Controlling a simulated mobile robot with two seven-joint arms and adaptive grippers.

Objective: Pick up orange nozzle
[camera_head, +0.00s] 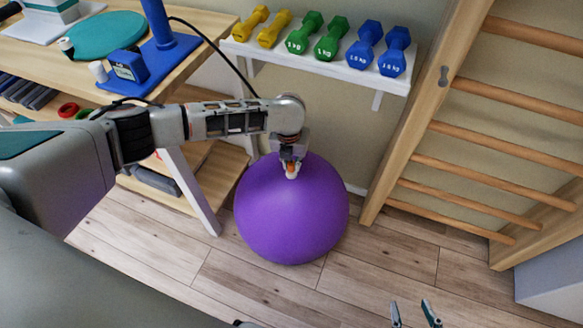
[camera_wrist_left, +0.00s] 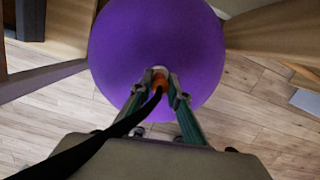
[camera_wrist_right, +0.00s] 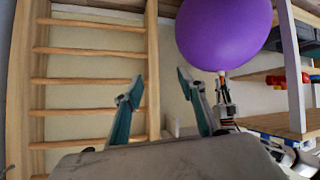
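The orange nozzle (camera_head: 291,168) is at the tip of my left gripper (camera_head: 290,165), in front of the purple ball (camera_head: 292,215). In the left wrist view the nozzle (camera_wrist_left: 159,82) sits between the two fingertips, which are close together on it, and a black hose runs from it to the lower left. A small whitish part shows at its far end. Whether it touches the ball cannot be told. My right gripper (camera_head: 412,312) is low in the head view, with its fingers apart and empty; its spread fingers (camera_wrist_right: 158,88) also show in the right wrist view.
A blue pump (camera_head: 165,50) with the black hose stands on the wooden table (camera_head: 200,25) at the left. A white shelf (camera_head: 320,66) holds yellow, green and blue dumbbells. Wooden wall bars (camera_head: 480,145) stand at the right. The floor (camera_head: 370,260) right of the ball is clear.

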